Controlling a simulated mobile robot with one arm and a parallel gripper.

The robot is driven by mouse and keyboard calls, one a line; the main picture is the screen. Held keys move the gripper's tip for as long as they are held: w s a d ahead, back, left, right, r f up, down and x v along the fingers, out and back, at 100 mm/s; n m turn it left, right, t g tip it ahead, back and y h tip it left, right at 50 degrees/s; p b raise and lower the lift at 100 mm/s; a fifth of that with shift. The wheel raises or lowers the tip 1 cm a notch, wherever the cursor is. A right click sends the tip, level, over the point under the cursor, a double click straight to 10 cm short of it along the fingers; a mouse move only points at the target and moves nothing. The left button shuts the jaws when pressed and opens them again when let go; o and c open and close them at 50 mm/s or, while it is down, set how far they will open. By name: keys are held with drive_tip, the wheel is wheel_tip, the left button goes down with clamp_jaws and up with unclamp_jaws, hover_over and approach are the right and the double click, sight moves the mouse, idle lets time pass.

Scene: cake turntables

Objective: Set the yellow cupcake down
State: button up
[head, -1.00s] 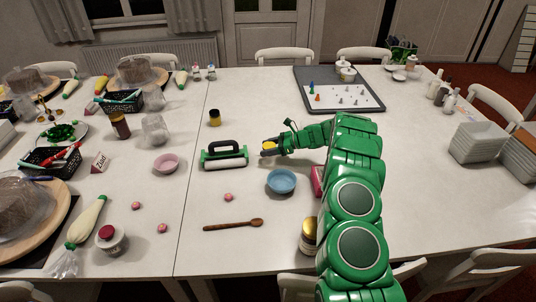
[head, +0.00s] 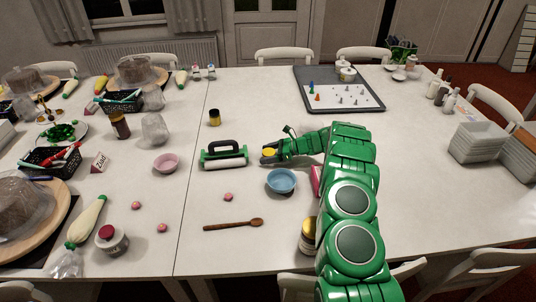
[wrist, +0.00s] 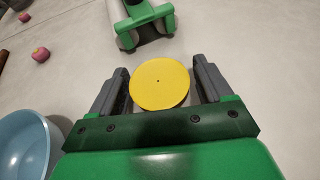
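The yellow cupcake (head: 269,152) shows its round, flat yellow top at the end of my arm, just right of the green-and-white roller tool. In the wrist view the cupcake (wrist: 159,84) lies between the two dark fingers of my gripper (wrist: 162,88). The fingers stand apart on either side of its top, with a narrow gap showing at the right. My gripper (head: 270,154) looks open around it, low over the table (head: 350,235). The cupcake's sides and underside are hidden, so contact with the table cannot be seen directly.
The roller tool (head: 224,155) stands close to the left. A blue bowl (head: 281,181) is nearer the front, beside my arm. A pink bowl (head: 166,163), a yellow-banded jar (head: 214,117) and a wooden spoon (head: 233,224) lie around. A grey tray (head: 310,90) is behind.

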idle(0.3)
drive_tip(key=shift+r, duration=0.2)
drive_tip(key=v, duration=1.2)
drive_tip(key=s+a+r+n+g+h, duration=0.2)
drive_tip(key=s+a+r+n, duration=0.3)
drive_tip(key=s+r, duration=0.45)
drive_tip(key=s+a+r+n+g+h, duration=0.1)
drive_tip(key=s+a+r+n+g, duration=0.15)
drive_tip(key=s+a+r, duration=0.7)
drive_tip(key=s+r+n+h, duration=0.2)
drive_tip(key=s+r+n, duration=0.15)
drive_tip(key=s, duration=0.45)
drive_tip(key=s+r+n+h, duration=0.2)
drive_tip(key=s+r+n, duration=0.15)
drive_tip(key=s, duration=0.35)
drive_tip(key=s+d+n+h, duration=0.2)
drive_tip(key=s+d, duration=0.2)
drive_tip(key=s, duration=0.5)
drive_tip(key=s+d+n+h, duration=0.1)
drive_tip(key=s+d+h, duration=0.1)
drive_tip(key=s, duration=0.7)
drive_tip(key=s+d+n+h, duration=0.2)
drive_tip(key=s+d, duration=0.3)
drive_tip(key=s, duration=0.5)
drive_tip(key=shift+d+r+n, duration=0.3)
drive_tip(key=shift+r+n, duration=0.05)
drive_tip(key=shift+r, duration=0.05)
